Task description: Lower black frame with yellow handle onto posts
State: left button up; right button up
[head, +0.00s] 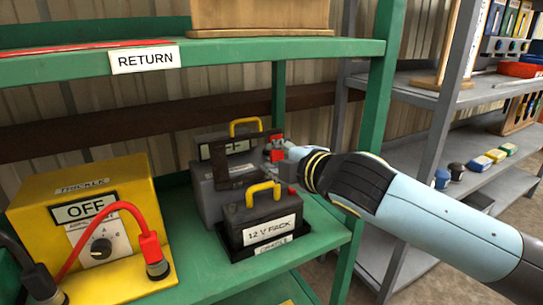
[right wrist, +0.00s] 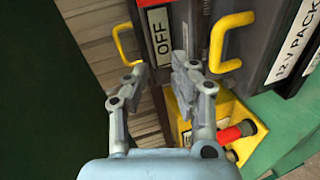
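A black frame (head: 219,172) stands out dark in front of a grey unit (head: 207,192) with an OFF label. A yellow handle (head: 246,121) rises above it; whether it is fixed to the frame or to the unit behind is unclear. The handle also shows in the right wrist view (right wrist: 122,42), left of the OFF label. My right gripper (head: 284,168) is just right of the frame. In the right wrist view its fingers (right wrist: 158,78) are apart, with nothing clearly between them. The posts cannot be made out. My left gripper is not in view.
A 12 V pack (head: 262,216) with its own yellow handle sits in a black tray (head: 268,252) in front. A red part (head: 277,150) is near my fingers. A yellow box (head: 50,215) with a red cable stands left. A green shelf (head: 200,55) hangs overhead; a green upright is right.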

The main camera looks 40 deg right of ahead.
aim_at(247, 138)
jog(key=shift+n+t, duration=0.6)
jog(key=shift+n, duration=0.3)
jog(key=x, duration=0.4)
jog(key=r+x, duration=0.1)
jog(key=x, duration=0.3)
jog(key=r+x, duration=0.1)
jog(key=x, duration=0.3)
jog(key=shift+w+a+b, duration=0.2)
jog(key=shift+a+b, duration=0.15)
jog(key=shift+b, duration=0.05)
grip_shut()
jog(key=shift+c, duration=1.8)
grip_release()
jog(key=shift+s+y, duration=0.15)
jog(key=shift+y, duration=0.15)
jog(key=shift+c, duration=0.7)
